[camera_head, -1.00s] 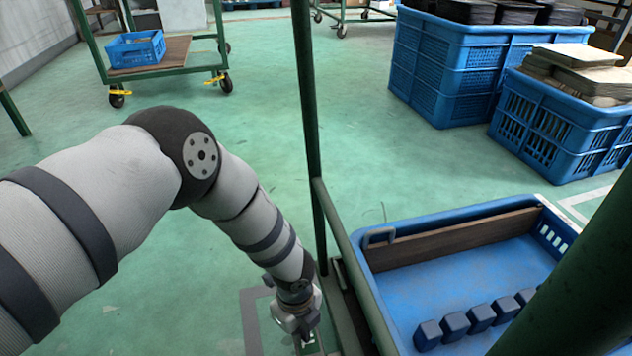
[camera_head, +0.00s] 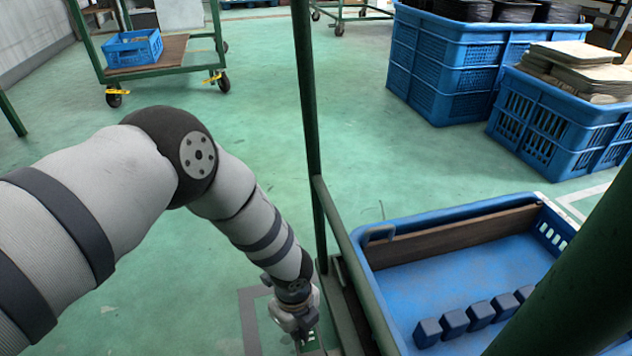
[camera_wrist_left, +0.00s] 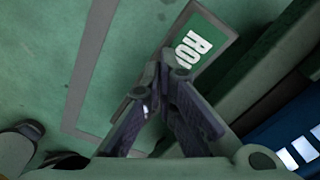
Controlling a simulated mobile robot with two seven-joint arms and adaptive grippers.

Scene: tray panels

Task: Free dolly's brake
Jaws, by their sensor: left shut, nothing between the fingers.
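The near green dolly frame (camera_head: 312,130) stands at the middle and right of the head view, with a blue tray (camera_head: 465,265) on it. I cannot make out this dolly's brake in either view. My left gripper (camera_head: 303,335) points down just left of the dolly's lower rail, low near the floor. In the left wrist view, the left gripper (camera_wrist_left: 169,62) has its fingertips together with nothing between them. It is over a green floor label (camera_wrist_left: 203,45) with white letters, beside the dolly's dark rails (camera_wrist_left: 262,75). My right gripper is not in view.
Several dark blue blocks (camera_head: 454,324) sit in a row in the tray. A far green cart (camera_head: 150,52) has yellow caster levers (camera_head: 213,77) and a small blue crate (camera_head: 133,47). Large blue crates (camera_head: 440,75) stand at upper right. The green floor (camera_head: 255,110) between is clear.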

